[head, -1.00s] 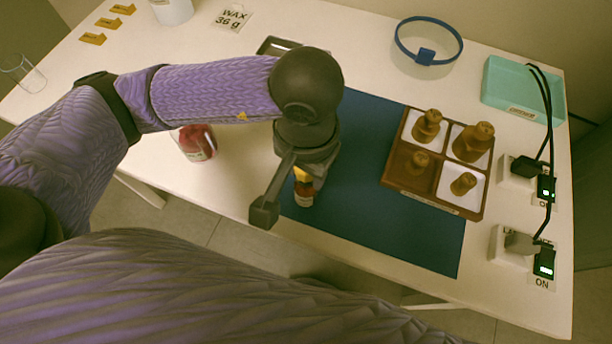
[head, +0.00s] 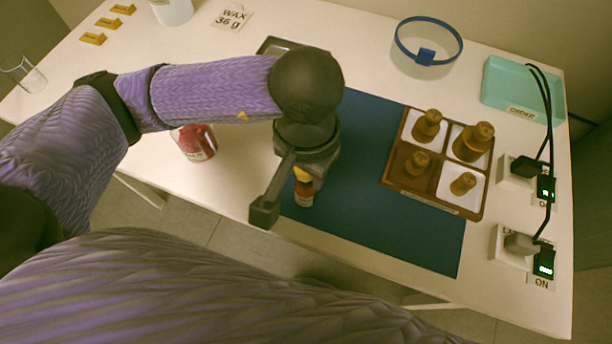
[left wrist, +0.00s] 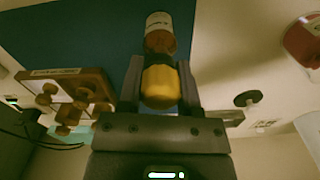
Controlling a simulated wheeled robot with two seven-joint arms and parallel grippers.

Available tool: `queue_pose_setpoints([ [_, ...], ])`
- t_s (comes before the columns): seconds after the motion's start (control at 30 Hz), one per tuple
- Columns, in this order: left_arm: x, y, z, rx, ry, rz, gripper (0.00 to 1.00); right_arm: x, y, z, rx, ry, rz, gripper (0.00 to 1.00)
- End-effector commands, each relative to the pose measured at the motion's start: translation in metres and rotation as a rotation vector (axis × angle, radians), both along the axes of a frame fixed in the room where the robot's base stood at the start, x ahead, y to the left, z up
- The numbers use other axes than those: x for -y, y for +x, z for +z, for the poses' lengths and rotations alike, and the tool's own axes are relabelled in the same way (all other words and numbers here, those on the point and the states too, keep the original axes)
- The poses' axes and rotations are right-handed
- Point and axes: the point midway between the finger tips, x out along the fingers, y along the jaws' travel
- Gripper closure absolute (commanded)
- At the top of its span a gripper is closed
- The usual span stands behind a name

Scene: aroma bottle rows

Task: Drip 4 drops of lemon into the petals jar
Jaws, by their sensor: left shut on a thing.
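My left gripper (head: 304,170) is shut on the yellow top (left wrist: 160,85) of a small amber bottle with a white label (left wrist: 160,32). The yellow top also shows in the head view (head: 303,175), partly hidden by my gripper. The label is too small to read. In the head view the bottle (head: 303,196) shows below the gripper, over the left front part of the blue mat. The petals jar (head: 196,142), clear with red contents, stands left of the gripper, apart from it; it also shows in the left wrist view (left wrist: 302,42). My right gripper is not in view.
A brown tray (head: 433,203) with several amber bottles stands on the blue mat (head: 355,225), one compartment showing a brown floor. A glass (head: 22,73) stands far left.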

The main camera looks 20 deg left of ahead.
Motion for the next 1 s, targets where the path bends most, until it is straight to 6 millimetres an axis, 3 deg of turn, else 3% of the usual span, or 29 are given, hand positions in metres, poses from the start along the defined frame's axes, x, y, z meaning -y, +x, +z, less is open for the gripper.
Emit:
queue_pose_setpoints([
  [0.5,0.000,0.000,0.085,0.005,0.000,0.000,0.70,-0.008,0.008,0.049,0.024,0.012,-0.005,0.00],
  [1.0,0.000,0.000,0.086,0.000,0.000,0.000,0.70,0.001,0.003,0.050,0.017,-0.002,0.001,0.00],
])
